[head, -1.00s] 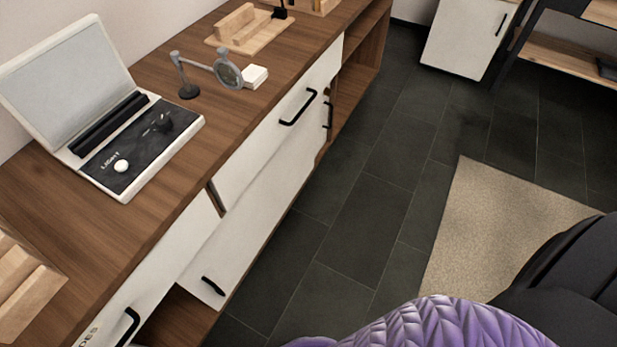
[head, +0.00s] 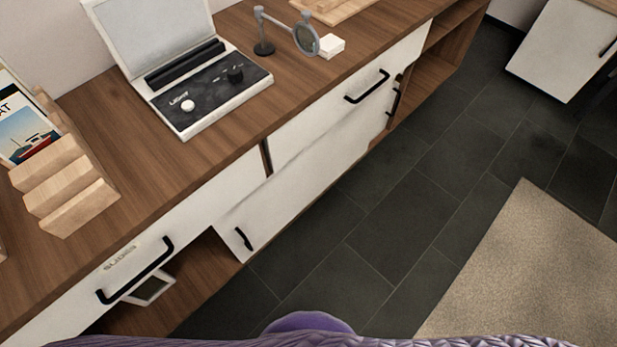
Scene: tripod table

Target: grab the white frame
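A small white frame (head: 151,290) with a dark grey middle shows in the open compartment under the counter at the lower left. It looks tilted, and its upper left part is hidden behind the drawer front and its black handle (head: 136,272). Neither of my grippers is in view.
The wooden counter (head: 225,148) carries a light box (head: 212,104) with a raised lid, a magnifier stand (head: 306,38), a white block (head: 332,46), and a stepped wooden holder (head: 66,190) with a picture card. Dark floor tiles (head: 395,215) and a beige rug (head: 540,265) lie to the right.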

